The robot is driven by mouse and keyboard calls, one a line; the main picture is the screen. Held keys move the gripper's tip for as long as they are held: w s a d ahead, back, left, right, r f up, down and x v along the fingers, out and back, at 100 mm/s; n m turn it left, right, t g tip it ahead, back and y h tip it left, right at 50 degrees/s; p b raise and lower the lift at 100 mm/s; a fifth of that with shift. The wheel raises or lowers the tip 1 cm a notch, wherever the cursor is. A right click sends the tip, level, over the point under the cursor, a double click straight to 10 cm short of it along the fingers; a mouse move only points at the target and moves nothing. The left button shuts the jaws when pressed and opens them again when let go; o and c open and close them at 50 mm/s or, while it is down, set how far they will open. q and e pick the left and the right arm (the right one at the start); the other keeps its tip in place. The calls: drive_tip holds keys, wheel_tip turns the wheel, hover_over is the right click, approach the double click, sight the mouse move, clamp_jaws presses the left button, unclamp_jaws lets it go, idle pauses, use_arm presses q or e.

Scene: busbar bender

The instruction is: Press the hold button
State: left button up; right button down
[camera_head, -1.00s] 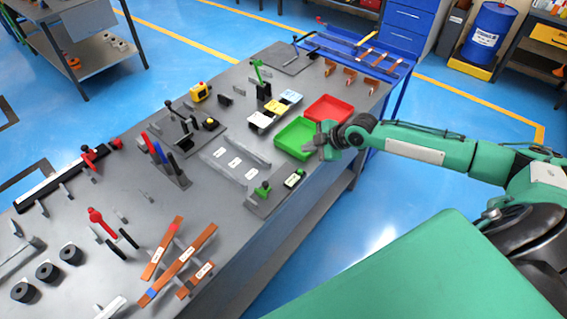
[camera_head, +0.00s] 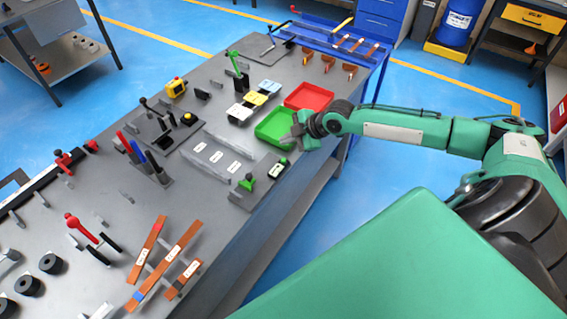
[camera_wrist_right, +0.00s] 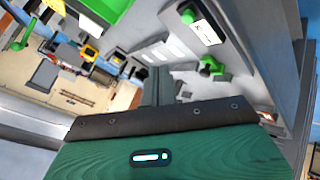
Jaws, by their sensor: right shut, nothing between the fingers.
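A small box with a green button (camera_head: 283,161) and a white label sits at the bench's front edge. It also shows at the top of the right wrist view, where its green button (camera_wrist_right: 188,16) stands beside the label. I cannot read the label, so I cannot tell whether this is the hold button. A yellow box with a red button (camera_head: 176,87) and a yellow button on a black base (camera_head: 188,118) sit farther left. My right gripper (camera_head: 289,142) is shut and empty, over the front edge of the green tray, apart from the green button. My left gripper is out of view.
The green tray (camera_head: 262,137) and red tray (camera_head: 309,96) stand near the right gripper. A green clamp (camera_head: 247,182) stands beside the small box. Copper bars (camera_head: 165,262) lie at the near left. The blue floor right of the bench (camera_head: 400,160) is clear.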

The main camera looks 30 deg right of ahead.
drive_tip(key=b, duration=0.3)
hover_over(287, 163)
wheel_tip(287, 163, down, 4)
drive_tip(key=shift+f, duration=0.15)
drive_tip(key=shift+w+f, duration=0.1)
drive_tip(key=shift+f, duration=0.6)
idle(1.1)
drive_tip(key=shift+f, duration=0.4)
drive_tip(key=shift+f+b, duration=0.5)
drive_tip(key=shift+b, duration=0.05)
idle(0.5)
drive_tip(key=shift+r, duration=0.1)
drive_tip(key=shift+r+p, duration=0.75)
drive_tip(key=shift+r, duration=0.05)
